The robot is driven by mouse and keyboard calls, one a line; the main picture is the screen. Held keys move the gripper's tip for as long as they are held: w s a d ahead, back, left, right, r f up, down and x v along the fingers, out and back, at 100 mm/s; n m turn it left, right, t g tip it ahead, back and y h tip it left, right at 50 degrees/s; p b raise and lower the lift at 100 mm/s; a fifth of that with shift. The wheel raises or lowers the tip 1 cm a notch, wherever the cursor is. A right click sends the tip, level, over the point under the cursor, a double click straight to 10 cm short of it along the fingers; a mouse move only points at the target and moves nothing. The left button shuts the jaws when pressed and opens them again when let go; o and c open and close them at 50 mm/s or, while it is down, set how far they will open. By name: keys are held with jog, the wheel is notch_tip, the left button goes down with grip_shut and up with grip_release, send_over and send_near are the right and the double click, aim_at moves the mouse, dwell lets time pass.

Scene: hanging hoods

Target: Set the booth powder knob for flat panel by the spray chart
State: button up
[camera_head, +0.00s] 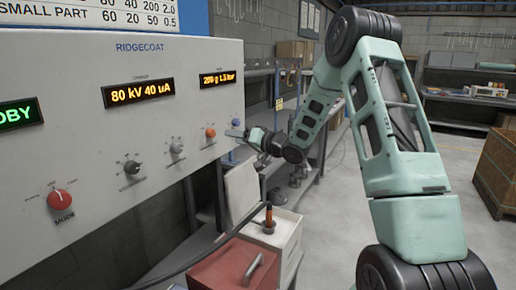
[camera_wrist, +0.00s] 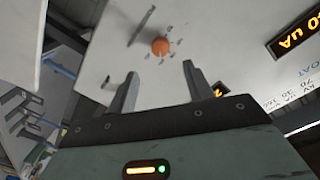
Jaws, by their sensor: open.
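The grey RIDGECOAT panel (camera_head: 95,130) carries an orange knob (camera_head: 210,132), a grey knob (camera_head: 177,147), a black knob (camera_head: 132,167) and a red MODE knob (camera_head: 61,199). The orange knob also shows in the wrist view (camera_wrist: 160,46). Small labels by the knobs are unreadable. My gripper (camera_head: 238,132) is open beside the orange knob; its fingertips (camera_wrist: 160,71) point at it, with the knob beyond the gap and not held. The readout above (camera_head: 217,81) looks like 205 g 1.5 bar. The spray chart (camera_head: 90,14) is cut off; its flat panel row cannot be identified.
Another readout (camera_head: 138,92) shows 80 kV 40 uA, and a green one (camera_head: 20,114) is cut off. Below stand a red box (camera_head: 218,268) and a white hopper (camera_head: 285,235) with an orange-topped fitting. Open floor lies at right, by a wooden crate (camera_head: 497,170).

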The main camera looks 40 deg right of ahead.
jog(key=b+v, duration=0.2)
jog(key=v, duration=0.6)
jog(key=shift+s, duration=0.2)
jog(key=w+a+f+n+g+h, duration=0.1)
jog(key=a+g, duration=0.1)
jog(key=a, duration=0.5)
jog(key=w+a+f+n+g+h, duration=0.1)
jog(key=w+a+g, duration=0.1)
jog(key=a, duration=0.5)
jog(key=s+a+f+n+g, duration=0.2)
jog(key=s+a, duration=0.3)
jog(key=a, duration=0.2)
jog(key=s+a+f+n+g, duration=0.2)
jog(key=s+a+f+g, duration=0.15)
jog(key=a, duration=0.35)
jog(key=s+a+f+n+g+h, duration=0.1)
jog(key=s+a+n+g, duration=0.2)
jog(key=s, duration=1.1)
jog(key=s+a+f+n+g+h, duration=0.1)
jog(key=s+a+n+g, duration=0.2)
jog(key=s, duration=1.1)
jog(key=a+g, duration=0.1)
jog(key=a, duration=0.2)
jog(key=shift+h+b, duration=0.35)
jog(key=shift+h, duration=0.05)
